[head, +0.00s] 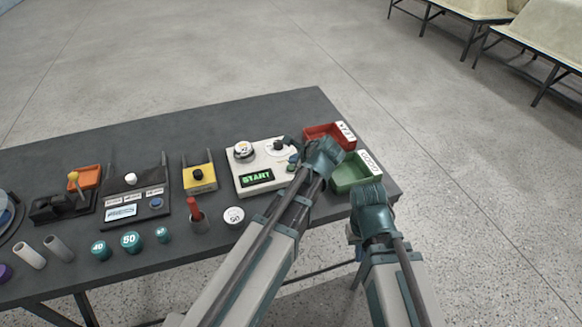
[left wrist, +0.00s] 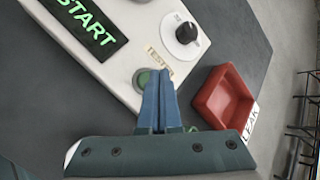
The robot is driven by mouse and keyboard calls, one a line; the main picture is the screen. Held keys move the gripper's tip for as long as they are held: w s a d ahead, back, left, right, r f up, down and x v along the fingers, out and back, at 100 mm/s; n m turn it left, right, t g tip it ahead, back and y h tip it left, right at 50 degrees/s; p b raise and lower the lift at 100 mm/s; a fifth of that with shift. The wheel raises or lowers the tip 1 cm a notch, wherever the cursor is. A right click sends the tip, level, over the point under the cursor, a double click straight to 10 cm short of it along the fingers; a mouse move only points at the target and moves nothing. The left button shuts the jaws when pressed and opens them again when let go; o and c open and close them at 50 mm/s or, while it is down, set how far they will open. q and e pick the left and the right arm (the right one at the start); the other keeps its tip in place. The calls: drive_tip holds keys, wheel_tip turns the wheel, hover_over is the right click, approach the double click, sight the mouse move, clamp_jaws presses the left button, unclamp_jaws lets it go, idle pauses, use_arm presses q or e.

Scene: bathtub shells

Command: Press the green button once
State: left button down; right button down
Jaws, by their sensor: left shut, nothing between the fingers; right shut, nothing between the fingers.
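The green button (left wrist: 143,78) sits in a pale ring on the white panel (left wrist: 120,58), beside a small "TEST" label. My left gripper (left wrist: 157,75) is shut and empty. Its blue fingertips overlap the right part of the button in the left wrist view; I cannot tell whether they touch it. In the head view my left gripper (head: 293,163) is over the right side of the white panel (head: 242,180) and largely hides the button area. My right gripper (head: 368,208) is near the table's right edge, shut, its fingers mostly hidden.
The panel bears a lit "START" display (head: 257,178), a round gauge (head: 243,151) and a dark knob (left wrist: 186,33). A red tray (head: 324,130) and a green tray (head: 345,183) stand to its right. Other devices and teal weights (head: 130,241) lie to the left.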

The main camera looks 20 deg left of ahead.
use_arm(q)
drive_tip(key=shift+f, duration=0.15)
idle(0.6)
drive_tip(key=shift+f+b, duration=0.25)
drive_tip(key=shift+b, duration=0.2)
drive_tip(key=shift+f+b, duration=0.45)
idle(0.4)
idle(0.4)
drive_tip(key=shift+r+p, duration=0.9)
wheel_tip(320, 180, up, 5)
drive_tip(key=p, duration=0.5)
